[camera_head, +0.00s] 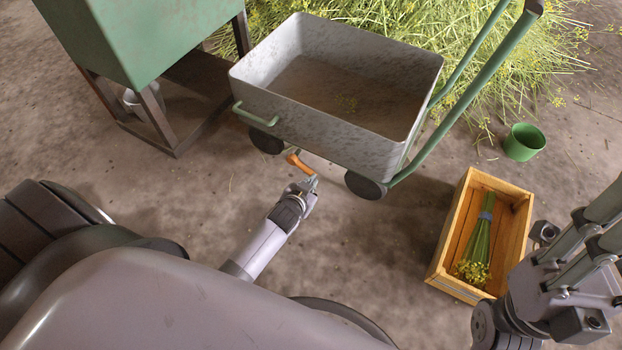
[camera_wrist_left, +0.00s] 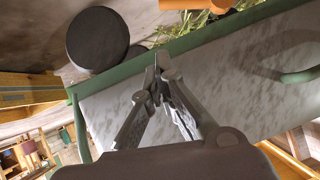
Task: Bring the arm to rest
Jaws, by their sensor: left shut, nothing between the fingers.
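My left gripper (camera_head: 312,182) is low in front of the grey cart, near its lower edge and an orange lever-like piece (camera_head: 300,163). In the left wrist view its two fingers (camera_wrist_left: 160,62) meet at the tips, shut and empty, in front of the cart's speckled grey wall. An orange piece (camera_wrist_left: 196,4) shows at the top edge of that view, apart from the fingertips. My left forearm reaches forward, bent low over the floor.
The grey cart (camera_head: 400,148) has dark wheels and green handles. A wooden crate (camera_head: 453,228) holding a tied herb bundle (camera_head: 482,240) stands to its right. A green cup (camera_head: 524,142) and loose herbs (camera_head: 490,75) lie beyond. A green cabinet (camera_head: 150,35) stands at left. Bare floor separates cart and crate.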

